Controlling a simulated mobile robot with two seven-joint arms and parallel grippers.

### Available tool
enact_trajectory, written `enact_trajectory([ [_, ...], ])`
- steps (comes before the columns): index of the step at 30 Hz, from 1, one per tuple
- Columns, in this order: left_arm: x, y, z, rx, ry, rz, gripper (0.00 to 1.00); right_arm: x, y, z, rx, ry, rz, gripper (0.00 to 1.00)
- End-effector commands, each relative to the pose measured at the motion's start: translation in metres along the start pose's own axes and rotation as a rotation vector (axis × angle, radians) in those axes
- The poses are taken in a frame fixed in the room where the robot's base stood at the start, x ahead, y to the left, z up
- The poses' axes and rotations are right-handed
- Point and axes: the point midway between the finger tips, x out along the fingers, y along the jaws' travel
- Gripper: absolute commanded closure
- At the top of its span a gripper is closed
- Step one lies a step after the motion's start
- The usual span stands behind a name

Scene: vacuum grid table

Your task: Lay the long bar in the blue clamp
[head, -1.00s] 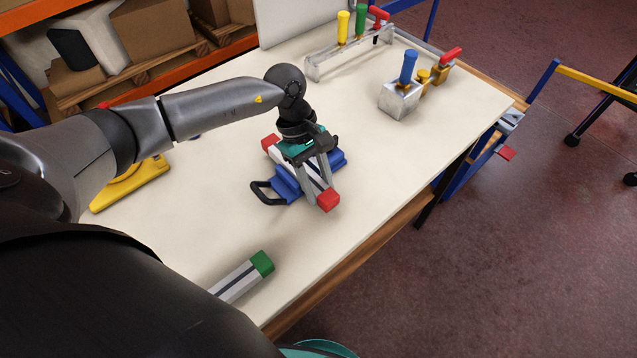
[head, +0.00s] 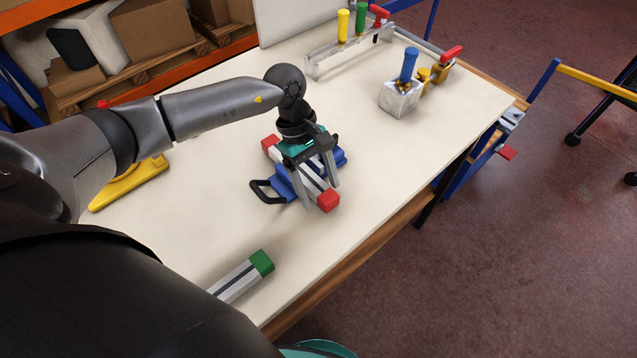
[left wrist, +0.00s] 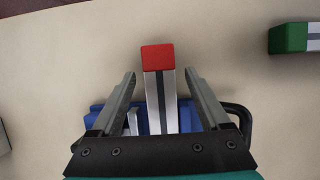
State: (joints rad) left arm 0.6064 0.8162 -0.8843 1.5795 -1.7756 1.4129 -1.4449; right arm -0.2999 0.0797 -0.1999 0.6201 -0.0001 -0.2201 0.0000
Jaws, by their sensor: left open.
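A grey bar with a dark stripe and red ends (head: 328,200) lies across the blue clamp (head: 285,187) on the white table. In the left wrist view the bar (left wrist: 160,90) runs between my fingers, with the blue clamp (left wrist: 98,116) under it. My left gripper (head: 320,195) is open, its fingers standing apart on either side of the bar with a gap on both sides in the left wrist view (left wrist: 160,74). My gripper hides the middle of the bar and part of the clamp. My right gripper is not in view.
A green-ended bar (head: 240,279) lies near the front edge, partly hidden by my body. A yellow object (head: 130,184) is behind my left arm. A metal block with a blue handle (head: 401,98) and a rack with coloured handles (head: 345,57) stand at the back. The table's right middle is clear.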

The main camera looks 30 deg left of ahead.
Motion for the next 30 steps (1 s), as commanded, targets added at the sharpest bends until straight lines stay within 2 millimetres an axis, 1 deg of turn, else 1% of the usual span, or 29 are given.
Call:
enact_trajectory([
  [4,-0.003,0.0,0.0,-0.001,0.0,-0.001,0.21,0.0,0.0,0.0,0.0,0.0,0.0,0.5],
  [8,-0.018,0.0,-0.001,0.0,0.002,0.002,0.21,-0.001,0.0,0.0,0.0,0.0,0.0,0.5],
  [11,-0.039,0.001,-0.001,0.0,0.004,0.003,0.21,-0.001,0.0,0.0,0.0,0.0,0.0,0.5],
  [15,-0.075,0.001,-0.001,0.0,0.004,0.004,0.21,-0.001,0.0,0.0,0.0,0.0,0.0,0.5],
  [21,-0.119,0.001,-0.001,0.0,0.003,0.004,0.21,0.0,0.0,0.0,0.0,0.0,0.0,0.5],
  [25,-0.139,0.001,0.0,0.0,0.002,0.002,0.21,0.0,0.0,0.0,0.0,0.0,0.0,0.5],
  [30,-0.151,0.0,0.0,-0.001,0.0,0.001,0.21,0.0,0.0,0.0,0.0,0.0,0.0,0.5],
])
